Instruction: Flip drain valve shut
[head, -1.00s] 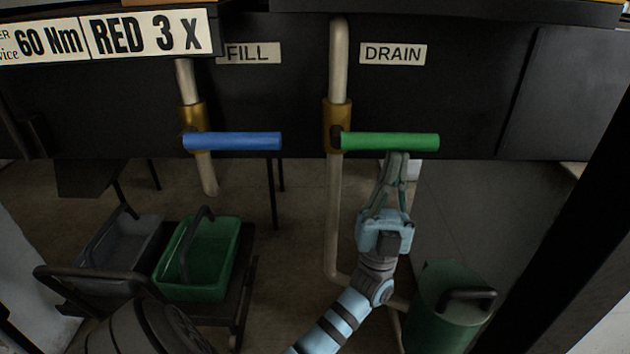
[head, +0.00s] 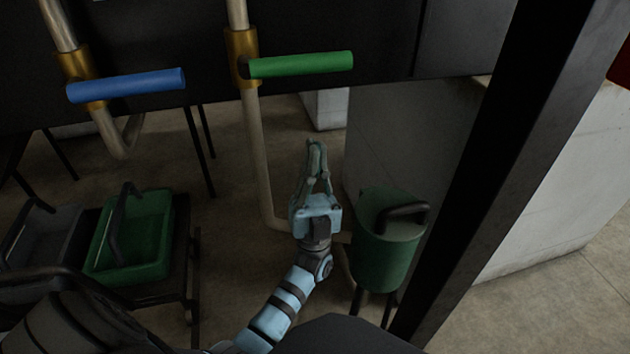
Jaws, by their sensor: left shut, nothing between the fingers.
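The drain valve's green handle (head: 300,64) sticks out to the right from a brass valve body (head: 241,57) on a pale vertical pipe (head: 260,150). The handle lies across the pipe, nearly level in the picture. My left gripper (head: 315,145) is shut and empty, below the green handle and apart from it, with its fingers pointing up. The DRAIN label is out of view. My right gripper is not in view.
A blue handle (head: 127,85) sits on the pipe to the left. A green crate (head: 131,240) stands on a dark cart at lower left. A green bucket (head: 387,245) stands right of my gripper. A dark post (head: 490,150) slants across the right side.

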